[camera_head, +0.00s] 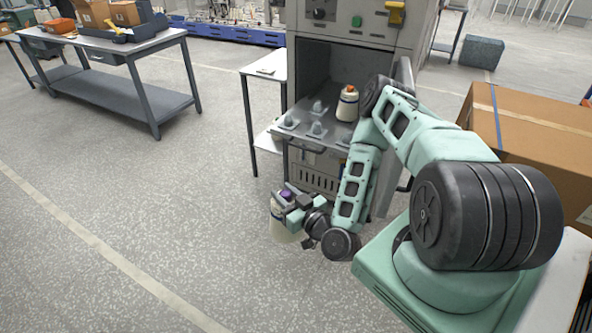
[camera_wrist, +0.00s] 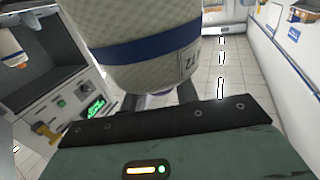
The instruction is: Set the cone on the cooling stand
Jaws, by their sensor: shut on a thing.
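My gripper (camera_head: 294,203) is shut on a cone (camera_head: 285,222), a pale yarn cone with a purple tip. It holds the cone in the air over open floor, in front of and to the left of the machine. In the wrist view the cone (camera_wrist: 135,50) fills the top middle, with a blue band and part of a printed mark. A second pale cone (camera_head: 347,106) with an orange tip and dark band stands on the grey peg tray (camera_head: 300,143) at the machine's opening. I cannot tell for sure which thing is the cooling stand.
Several empty pegs (camera_head: 317,129) stand on the tray. A narrow white-topped table (camera_head: 265,66) stands left of the machine (camera_head: 350,30). A workbench (camera_head: 135,45) with boxes is farther left. A large cardboard box (camera_head: 530,130) is at right. The floor at left is clear.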

